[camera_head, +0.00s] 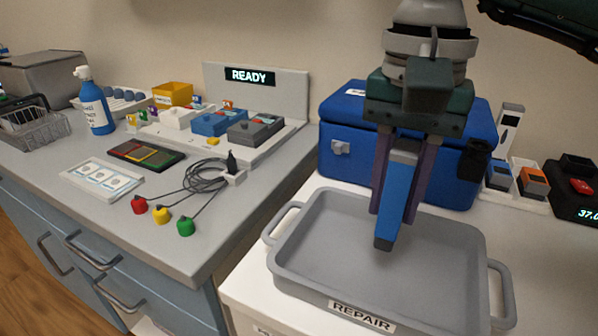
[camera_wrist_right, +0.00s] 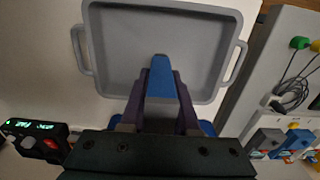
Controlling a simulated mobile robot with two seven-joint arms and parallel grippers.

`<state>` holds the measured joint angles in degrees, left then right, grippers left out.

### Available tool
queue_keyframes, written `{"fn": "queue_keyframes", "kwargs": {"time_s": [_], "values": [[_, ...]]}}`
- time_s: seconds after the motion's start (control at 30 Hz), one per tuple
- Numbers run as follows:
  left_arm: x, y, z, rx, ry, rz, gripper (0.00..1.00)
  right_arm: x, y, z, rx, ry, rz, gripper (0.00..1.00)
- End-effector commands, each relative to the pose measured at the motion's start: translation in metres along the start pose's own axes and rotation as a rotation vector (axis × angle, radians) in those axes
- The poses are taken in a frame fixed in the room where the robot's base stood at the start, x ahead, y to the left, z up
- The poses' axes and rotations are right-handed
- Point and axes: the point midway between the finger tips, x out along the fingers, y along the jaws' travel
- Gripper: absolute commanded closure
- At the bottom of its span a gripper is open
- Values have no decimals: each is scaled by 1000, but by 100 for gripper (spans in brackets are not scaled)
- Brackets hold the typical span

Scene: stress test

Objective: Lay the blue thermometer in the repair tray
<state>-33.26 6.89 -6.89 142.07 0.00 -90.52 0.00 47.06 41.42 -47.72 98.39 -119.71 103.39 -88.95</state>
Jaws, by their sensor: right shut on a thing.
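The blue thermometer (camera_head: 397,200) is held upright between the purple fingers of my right gripper (camera_head: 405,205), its lower end pointing down over the repair tray. It also shows in the right wrist view (camera_wrist_right: 161,80) between the fingers (camera_wrist_right: 160,100). The grey repair tray (camera_head: 310,262), with handles and a REPAIR label, stands on the white surface. Its floor looks empty. In the right wrist view the tray (camera_wrist_right: 110,40) lies beyond the thermometer's tip. I cannot tell the exact gap between tip and tray floor. My left gripper is not in view.
A blue cooler box (camera_head: 345,140) stands right behind the tray. Cables with coloured ends (camera_head: 161,214) lie on the left counter.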

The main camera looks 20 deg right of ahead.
Motion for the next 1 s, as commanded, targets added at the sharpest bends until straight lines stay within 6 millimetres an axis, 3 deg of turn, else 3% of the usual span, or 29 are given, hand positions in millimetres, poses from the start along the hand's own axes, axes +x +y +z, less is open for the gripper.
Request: {"fn": "queue_keyframes", "kwargs": {"time_s": [0.3,0.7,0.73,1.0], "values": [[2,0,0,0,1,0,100,41,0,1,2,-2,2,100],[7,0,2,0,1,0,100,48,0,0,1,1,0,100],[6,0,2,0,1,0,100,47,0,0,1,1,0,68],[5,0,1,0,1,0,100,46,0,0,1,0,0,41]]}}
